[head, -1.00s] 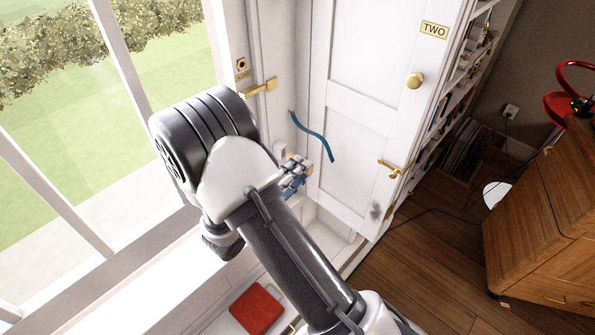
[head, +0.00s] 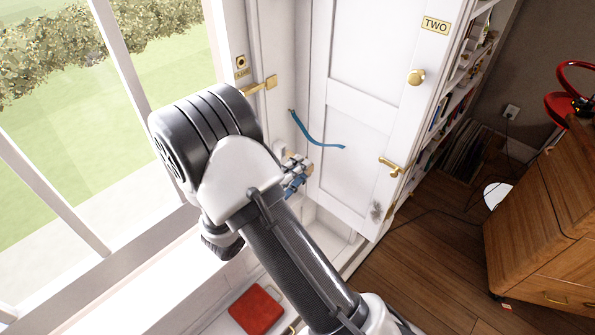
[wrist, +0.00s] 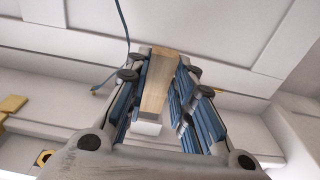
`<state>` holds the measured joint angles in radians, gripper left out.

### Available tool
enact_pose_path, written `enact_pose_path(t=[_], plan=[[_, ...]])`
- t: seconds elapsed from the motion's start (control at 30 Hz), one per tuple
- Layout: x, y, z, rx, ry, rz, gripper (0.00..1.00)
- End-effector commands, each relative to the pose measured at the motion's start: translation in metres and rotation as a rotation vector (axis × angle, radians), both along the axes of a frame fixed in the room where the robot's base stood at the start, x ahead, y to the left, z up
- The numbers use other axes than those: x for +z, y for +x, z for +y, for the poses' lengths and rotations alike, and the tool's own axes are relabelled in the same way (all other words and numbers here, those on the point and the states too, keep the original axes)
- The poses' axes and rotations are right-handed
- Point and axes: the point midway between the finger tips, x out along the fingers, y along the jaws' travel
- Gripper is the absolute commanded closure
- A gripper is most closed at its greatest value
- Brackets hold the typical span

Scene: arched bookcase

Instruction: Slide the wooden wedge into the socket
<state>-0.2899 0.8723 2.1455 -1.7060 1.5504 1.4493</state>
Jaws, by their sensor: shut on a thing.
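The wooden wedge (wrist: 158,85) is a pale, light-brown block between the blue-padded fingers of my gripper (wrist: 163,68) in the wrist view. The gripper is shut on it, and the wedge points away from the wrist. A small white block face (wrist: 146,128) shows just below the wedge's near end; I cannot tell what it belongs to. In the head view my gripper (head: 297,178) is low in front of the white door's left side, partly hidden by my arm. I cannot make out the socket for certain in either view.
A blue cord (head: 318,138) hangs by the white door (head: 347,150) marked TWO, and shows near the gripper in the wrist view (wrist: 124,25). The door has a brass knob (head: 416,77) and handle (head: 391,167). A window is left; a red cushion (head: 256,309) lies below.

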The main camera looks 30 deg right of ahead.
Motion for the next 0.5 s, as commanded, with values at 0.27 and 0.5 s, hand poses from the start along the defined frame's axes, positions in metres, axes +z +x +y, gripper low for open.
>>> enact_pose_path(t=[0.27, 0.5], plan=[[0.0003, 0.0004, 0.0002, 0.000, 0.000, 0.000, 0.88], [-0.0002, 0.0054, 0.0020, 0.000, 0.000, 0.000, 0.88]])
